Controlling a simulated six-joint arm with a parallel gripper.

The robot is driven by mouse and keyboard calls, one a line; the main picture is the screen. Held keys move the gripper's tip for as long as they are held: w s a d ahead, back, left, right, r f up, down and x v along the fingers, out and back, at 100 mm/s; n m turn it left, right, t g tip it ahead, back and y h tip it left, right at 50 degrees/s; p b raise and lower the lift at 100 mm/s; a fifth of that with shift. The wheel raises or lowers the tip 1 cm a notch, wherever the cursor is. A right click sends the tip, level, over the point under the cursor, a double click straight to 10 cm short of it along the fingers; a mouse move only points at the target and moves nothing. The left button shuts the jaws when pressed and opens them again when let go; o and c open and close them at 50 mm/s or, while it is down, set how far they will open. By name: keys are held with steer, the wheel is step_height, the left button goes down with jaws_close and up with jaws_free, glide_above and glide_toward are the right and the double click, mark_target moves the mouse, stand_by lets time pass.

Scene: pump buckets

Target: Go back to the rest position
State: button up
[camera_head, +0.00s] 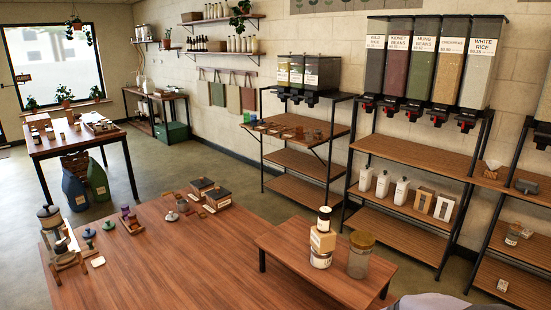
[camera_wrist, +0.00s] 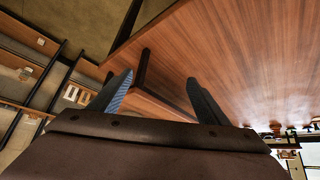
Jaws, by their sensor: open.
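My gripper (camera_wrist: 160,88) shows in the wrist view, with its two blue-grey fingers spread apart and nothing held between them. Beyond the fingers are a wooden table (camera_wrist: 255,50) and a dark table leg, seen at a steep tilt. The fingers do not appear to touch anything. The gripper does not show clearly in the head view; only a grey shape cuts into the bottom right edge there.
A large wooden table (camera_head: 170,265) fills the foreground, with a grinder and small items at its left and back. On a low bench (camera_head: 290,258) stand a stacked labelled container (camera_head: 322,240) and a lidded glass jar (camera_head: 360,262). Dispenser shelves (camera_head: 420,150) line the right wall.

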steer(key=s+a+g, duration=0.1)
steer(key=s+g, duration=0.2)
steer(key=s, duration=0.6)
steer(key=s+a+f+g, duration=0.1)
steer(key=s+g, duration=0.3)
steer(key=s, duration=0.5)
steer(key=shift+s+a+y+b, duration=0.35)
steer(key=shift+a+b, duration=0.1)
steer(key=shift+a, duration=0.35)
steer(key=shift+f, duration=0.1)
